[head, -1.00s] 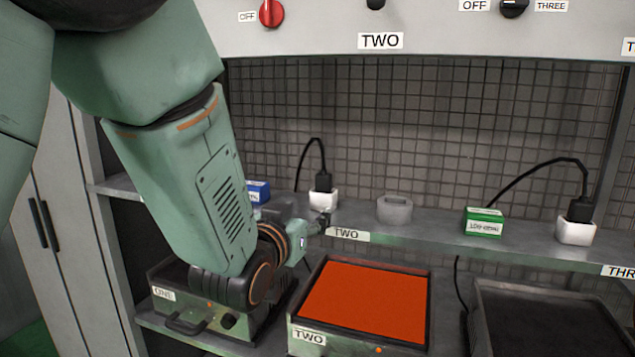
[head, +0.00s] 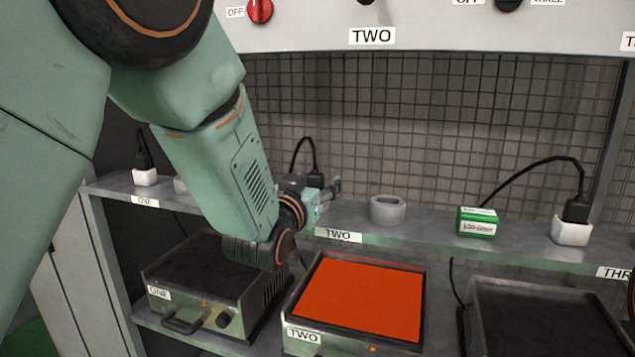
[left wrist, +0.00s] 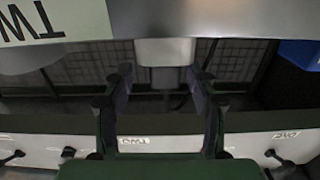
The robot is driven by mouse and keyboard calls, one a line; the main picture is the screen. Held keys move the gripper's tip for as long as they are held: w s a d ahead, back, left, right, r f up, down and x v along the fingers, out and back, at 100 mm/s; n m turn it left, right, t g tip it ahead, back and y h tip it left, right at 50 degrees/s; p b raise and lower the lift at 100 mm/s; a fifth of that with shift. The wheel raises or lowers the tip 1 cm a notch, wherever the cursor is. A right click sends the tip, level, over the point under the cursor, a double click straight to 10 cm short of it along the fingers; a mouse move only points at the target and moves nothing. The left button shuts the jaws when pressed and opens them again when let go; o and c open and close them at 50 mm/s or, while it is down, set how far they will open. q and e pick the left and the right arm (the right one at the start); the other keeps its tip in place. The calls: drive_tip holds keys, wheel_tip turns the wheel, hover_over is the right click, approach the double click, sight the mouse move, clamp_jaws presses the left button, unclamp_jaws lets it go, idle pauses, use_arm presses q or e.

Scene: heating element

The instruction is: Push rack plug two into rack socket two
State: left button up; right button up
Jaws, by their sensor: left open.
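Rack plug two (head: 314,179) is black, with a black cable arching up behind it. It stands on the shelf above the TWO label (head: 338,235). Its white rack socket two is hidden behind my gripper in the head view. In the left wrist view, upside down, the white socket block (left wrist: 165,50) shows with a dark plug (left wrist: 165,77) beyond it. My left gripper (head: 328,188) is open, and its fingers (left wrist: 158,88) lie either side of the plug in that view. Whether they touch it I cannot tell. My right gripper is not in view.
A grey ring-shaped holder (head: 388,209) and a green box (head: 477,222) stand right of the plug. Another plugged white socket (head: 572,231) is farther right. Below, hotplate two (head: 362,298) glows orange-red. A blue box (left wrist: 300,53) shows in the left wrist view.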

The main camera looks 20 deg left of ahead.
use_arm(q)
drive_tip(key=shift+w+a+f, duration=0.1)
drive_tip(key=shift+w+a, duration=0.15)
drive_tip(key=shift+w, duration=0.2)
drive_tip(key=shift+w+a+f, duration=0.1)
drive_tip(key=shift+w+a, duration=0.15)
drive_tip(key=shift+w, duration=0.2)
drive_tip(key=shift+d, duration=0.25)
drive_tip(key=shift+s+d+r, duration=0.15)
drive_tip(key=shift+d, duration=0.05)
drive_tip(key=c, duration=0.3)
drive_tip(key=shift+a, duration=0.35)
drive_tip(key=c, duration=0.5)
drive_tip(key=shift+d, duration=0.25)
clamp_jaws()
